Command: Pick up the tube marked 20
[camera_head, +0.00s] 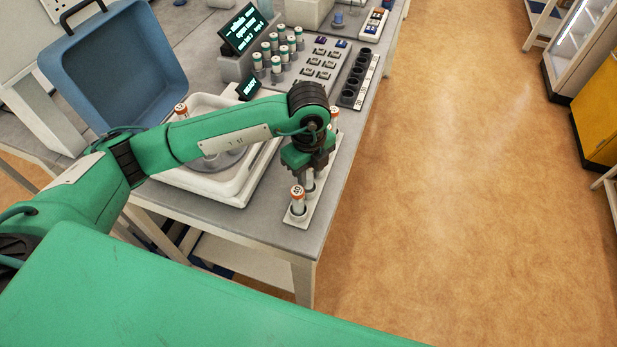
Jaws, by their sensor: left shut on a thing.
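My left gripper (309,169) points down over a narrow white rack (301,218) at the front right corner of the bench. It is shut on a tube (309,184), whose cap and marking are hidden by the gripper. I cannot tell whether this tube is clear of the rack. In front of it an orange-capped tube (297,203) stands upright in the rack; its cap carries a number that I cannot read surely. Another orange-capped tube (334,115) stands behind the gripper. My right gripper is not in view.
A white device with an open blue lid (111,62) stands at left, partly behind my arm; an orange-capped tube (181,109) shows there. Green-capped tubes (275,46), a button panel (318,64) and a dark-holed strip (355,80) lie farther back. The floor at right is clear.

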